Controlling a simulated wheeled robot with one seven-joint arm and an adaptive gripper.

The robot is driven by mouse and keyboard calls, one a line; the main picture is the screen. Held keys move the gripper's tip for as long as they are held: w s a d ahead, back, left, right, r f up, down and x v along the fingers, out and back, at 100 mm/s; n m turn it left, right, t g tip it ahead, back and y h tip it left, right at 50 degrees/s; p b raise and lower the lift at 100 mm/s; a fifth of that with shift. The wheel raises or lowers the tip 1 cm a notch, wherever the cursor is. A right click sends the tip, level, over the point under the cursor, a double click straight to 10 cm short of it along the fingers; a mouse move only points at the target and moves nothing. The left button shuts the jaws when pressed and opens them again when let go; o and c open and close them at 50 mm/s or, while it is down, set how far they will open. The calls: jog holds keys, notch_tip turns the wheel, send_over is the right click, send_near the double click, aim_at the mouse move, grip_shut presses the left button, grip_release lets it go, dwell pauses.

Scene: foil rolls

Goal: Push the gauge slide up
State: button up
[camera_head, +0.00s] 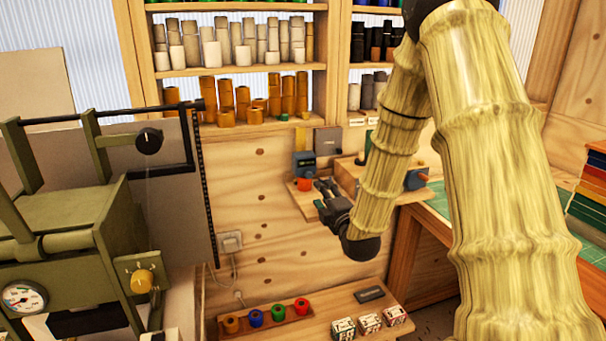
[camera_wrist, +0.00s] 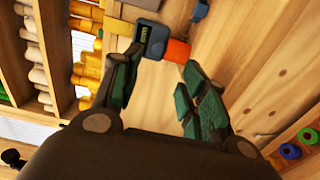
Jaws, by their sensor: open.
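A small blue gauge-like device (camera_head: 303,163) with a dark display stands on a wooden wall shelf. An orange-red block (camera_head: 304,184) sits just below it; I cannot tell for sure whether this is the slide. In the wrist view the device (camera_wrist: 152,38) and the orange block (camera_wrist: 177,50) lie ahead, between the fingertips. My gripper (camera_head: 324,194) is open and empty, in front of the shelf. In the wrist view its green-padded fingers (camera_wrist: 158,82) are spread on either side, and no contact with the device shows.
An olive-green machine (camera_head: 60,225) with a dial and black frame fills the left. Shelves of rolls (camera_head: 235,45) stand above. A lower bench (camera_head: 290,332) holds coloured rolls and small boxes. A green-matted table (camera_head: 440,203) is at right. The wall below the gauge shelf is clear.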

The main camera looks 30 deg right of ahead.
aim_at(310, 176)
jog(key=p+x, duration=0.2)
jog(key=x, duration=0.7)
jog(key=shift+w+d+r+p, duration=0.1)
jog(key=shift+w+r+p, duration=0.05)
jog(key=shift+w+p, duration=0.2)
jog(key=shift+w+d, duration=0.15)
jog(key=shift+w, duration=0.5)
grip_shut()
